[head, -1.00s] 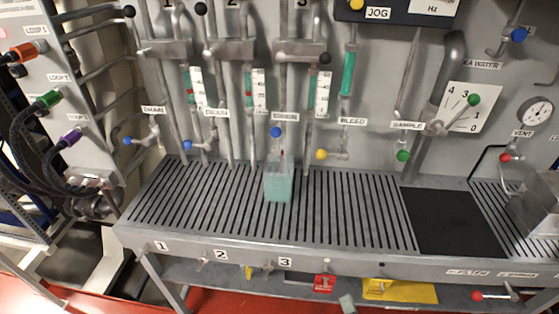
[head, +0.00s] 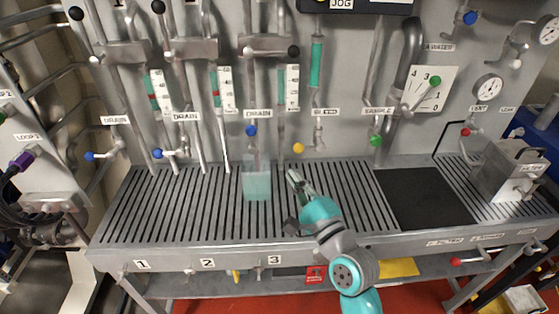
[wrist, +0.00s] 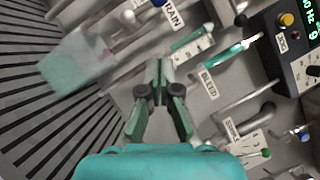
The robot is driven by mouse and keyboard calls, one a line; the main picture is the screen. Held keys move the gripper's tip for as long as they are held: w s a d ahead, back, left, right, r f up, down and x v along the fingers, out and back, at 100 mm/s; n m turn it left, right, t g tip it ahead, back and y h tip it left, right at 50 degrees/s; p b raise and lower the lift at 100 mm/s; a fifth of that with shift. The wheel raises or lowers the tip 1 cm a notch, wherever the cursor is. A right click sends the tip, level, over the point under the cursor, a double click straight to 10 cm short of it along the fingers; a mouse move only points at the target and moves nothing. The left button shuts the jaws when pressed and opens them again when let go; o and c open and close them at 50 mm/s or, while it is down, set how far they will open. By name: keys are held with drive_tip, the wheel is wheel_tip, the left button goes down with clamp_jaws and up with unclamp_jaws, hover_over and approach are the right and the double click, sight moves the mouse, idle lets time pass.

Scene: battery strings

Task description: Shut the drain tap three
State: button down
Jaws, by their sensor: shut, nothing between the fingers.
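The third drain tap (head: 251,131) has a blue knob just under its DRAIN label, on the wall above the grating. Its handle points a different way from the two drain taps to its left, whose blue knobs stick out leftward. A clear container with pale teal liquid (head: 257,182) stands on the grating below it and also shows in the wrist view (wrist: 78,62). My gripper (head: 293,176) is shut and empty, just right of the container and below the tap. In the wrist view its fingertips (wrist: 160,66) point at the wall, with part of a DRAIN label above.
Drain taps one (head: 90,156) and two (head: 158,153) are to the left. The yellow bleed knob (head: 298,148) is close above my gripper. The green sample knob (head: 376,141) is farther right. A black mat (head: 425,198) lies on the grating.

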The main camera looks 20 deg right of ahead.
approach(252, 140)
drive_tip(key=w+d+r, duration=0.1)
drive_tip(key=w+d, duration=0.3)
drive_tip(key=w, duration=0.1)
drive_tip(key=shift+w+a+r, duration=0.45)
drive_tip(key=shift+a, duration=0.25)
drive_tip(key=shift+w+a+r, duration=0.4)
drive_tip(key=shift+a+r, duration=0.1)
drive_tip(key=shift+a, duration=0.2)
drive_tip(key=shift+w, duration=0.1)
